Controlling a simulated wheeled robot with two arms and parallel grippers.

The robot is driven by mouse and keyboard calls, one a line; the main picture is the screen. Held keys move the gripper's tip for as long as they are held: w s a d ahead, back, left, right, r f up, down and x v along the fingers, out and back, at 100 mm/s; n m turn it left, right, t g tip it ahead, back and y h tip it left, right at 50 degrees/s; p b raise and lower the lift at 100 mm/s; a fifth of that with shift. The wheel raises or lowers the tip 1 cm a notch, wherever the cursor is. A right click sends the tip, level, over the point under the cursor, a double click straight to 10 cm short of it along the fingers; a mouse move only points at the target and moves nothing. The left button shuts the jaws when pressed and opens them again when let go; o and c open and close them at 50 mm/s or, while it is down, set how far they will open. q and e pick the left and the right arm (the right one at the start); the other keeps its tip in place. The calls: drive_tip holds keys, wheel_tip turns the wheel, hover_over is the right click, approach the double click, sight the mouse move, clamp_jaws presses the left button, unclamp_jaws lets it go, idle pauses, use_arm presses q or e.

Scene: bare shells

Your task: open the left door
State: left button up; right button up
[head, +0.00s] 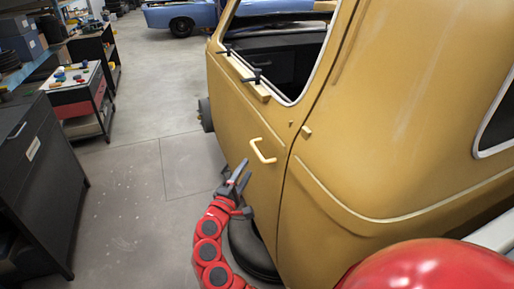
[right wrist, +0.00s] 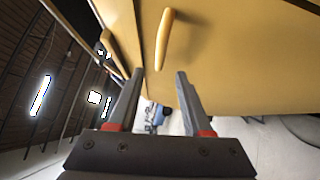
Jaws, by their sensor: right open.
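The left door (head: 245,120) belongs to a mustard-yellow car body and appears shut. Its handle (head: 262,152) is a pale yellow bar low on the door panel. My right gripper (head: 244,170), on a red arm, is just below and left of the handle. In the right wrist view, the open, empty fingers of my right gripper (right wrist: 158,78) point toward the handle (right wrist: 165,38), which lies beyond the fingertips and apart from them. The door panel (right wrist: 230,50) fills the upper right there. My left gripper is not in view.
Two dark clamps (head: 256,76) sit on the window sill. A black cabinet (head: 38,170) and a red tool cart (head: 82,95) stand at the left. The floor (head: 130,200) between cabinet and car is clear. A blue car (head: 180,15) is far back.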

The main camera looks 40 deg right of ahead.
sight(257, 149)
drive_tip(key=p+x, duration=0.2)
drive_tip(key=x, duration=0.6)
drive_tip(key=shift+w+d+r, duration=0.15)
drive_tip(key=shift+d+r, duration=0.05)
drive_tip(key=shift+d, duration=0.05)
drive_tip(key=shift+w+d, duration=0.35)
drive_tip(key=shift+d, duration=0.15)
clamp_jaws()
idle(0.6)
